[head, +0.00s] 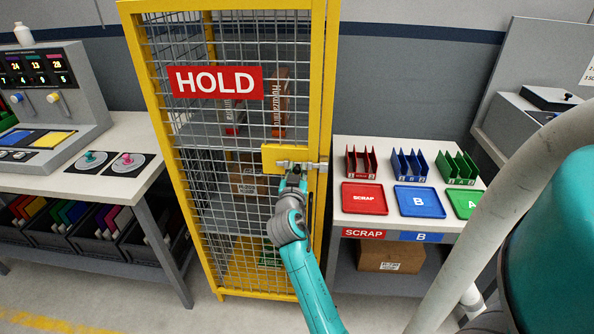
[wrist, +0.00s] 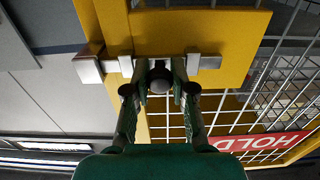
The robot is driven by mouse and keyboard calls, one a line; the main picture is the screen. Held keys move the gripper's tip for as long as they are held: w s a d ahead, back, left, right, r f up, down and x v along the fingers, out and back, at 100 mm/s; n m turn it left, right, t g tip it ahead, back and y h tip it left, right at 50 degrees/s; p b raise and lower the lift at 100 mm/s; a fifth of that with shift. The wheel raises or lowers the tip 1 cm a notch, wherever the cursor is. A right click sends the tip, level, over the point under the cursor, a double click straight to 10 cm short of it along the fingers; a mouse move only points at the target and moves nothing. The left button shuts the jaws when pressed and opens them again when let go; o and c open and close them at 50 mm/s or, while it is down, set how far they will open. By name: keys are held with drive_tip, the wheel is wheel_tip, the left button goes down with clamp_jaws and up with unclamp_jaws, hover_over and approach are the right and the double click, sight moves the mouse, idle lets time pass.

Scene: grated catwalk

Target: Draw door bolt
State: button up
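The yellow mesh cage door carries a HOLD sign (head: 216,82) and a yellow lock plate (head: 270,154) at its right edge. A silver door bolt (head: 312,165) lies horizontally across this plate and reaches the frame post at right. In the wrist view the bolt (wrist: 207,62) spans the door plate, with its other end at a metal keeper (wrist: 88,68) on the left. A dark round bolt knob (wrist: 159,77) sits between my fingertips. My gripper (wrist: 160,72) is closed in on the knob from both sides; it also shows at the bolt in the head view (head: 293,176).
Boxes stand on shelves behind the mesh. Right of the cage is a table with a red SCRAP tray (head: 364,199), a blue tray (head: 418,201) and a green tray (head: 465,203). A console (head: 50,95) stands on the left table (head: 125,184). The yellow cage post (head: 325,110) is close beside my gripper.

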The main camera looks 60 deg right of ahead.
clamp_jaws()
drive_tip(key=shift+w+a, duration=0.25)
drive_tip(key=shift+w, duration=0.35)
drive_tip(key=shift+w+a, duration=0.3)
drive_tip(key=shift+w, duration=0.35)
drive_tip(key=shift+w+a, duration=0.25)
drive_tip(key=shift+w, duration=0.35)
drive_tip(key=o, duration=0.7)
unclamp_jaws()
drive_tip(key=shift+w, duration=0.1)
approach(284, 164)
drive_tip(key=v, duration=0.4)
drive_tip(key=shift+a, duration=0.3)
